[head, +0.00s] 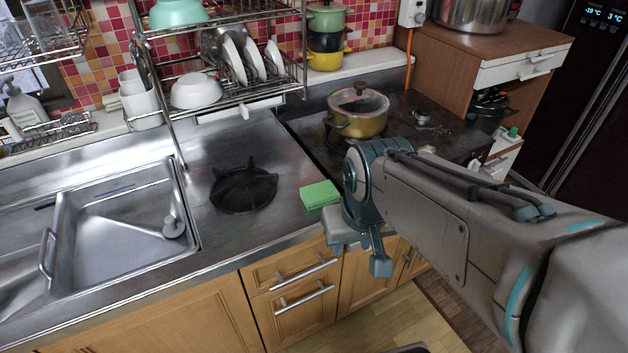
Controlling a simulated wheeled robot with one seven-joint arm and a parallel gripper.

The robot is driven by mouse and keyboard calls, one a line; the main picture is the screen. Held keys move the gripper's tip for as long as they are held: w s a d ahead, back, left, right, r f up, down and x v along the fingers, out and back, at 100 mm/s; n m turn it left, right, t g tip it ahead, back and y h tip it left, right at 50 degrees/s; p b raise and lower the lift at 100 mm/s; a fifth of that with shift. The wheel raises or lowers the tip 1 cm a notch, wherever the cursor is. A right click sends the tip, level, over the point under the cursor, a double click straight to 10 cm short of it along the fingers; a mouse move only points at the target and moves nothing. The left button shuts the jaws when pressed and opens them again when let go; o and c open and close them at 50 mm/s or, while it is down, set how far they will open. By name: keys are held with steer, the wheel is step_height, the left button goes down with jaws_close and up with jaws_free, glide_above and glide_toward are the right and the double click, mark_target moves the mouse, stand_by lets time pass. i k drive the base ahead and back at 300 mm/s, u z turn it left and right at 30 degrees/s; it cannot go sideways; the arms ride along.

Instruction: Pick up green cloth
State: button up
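The green cloth (320,195) looks like a small folded block. It lies on the steel counter near the front edge, to the right of the black burner grate. My gripper (358,256) is just right of the cloth and nearer to me, by the counter's front edge. One finger shows hanging down at the right and another part shows at the left. The gap between them is partly hidden, and nothing is seen held. The cloth's right end is close to my wrist in the picture; I cannot tell whether they touch.
A black burner grate (243,188) sits left of the cloth. The sink (115,240) is further left. A lidded yellow pot (358,112) stands on the stove behind my wrist. A dish rack (225,95) with bowls and plates overhangs the back. Drawer handles (303,297) project below the counter.

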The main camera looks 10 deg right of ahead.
mark_target(321, 194)
steer(key=z, duration=1.8)
steer(key=i, duration=0.95)
steer(key=u, duration=2.4)
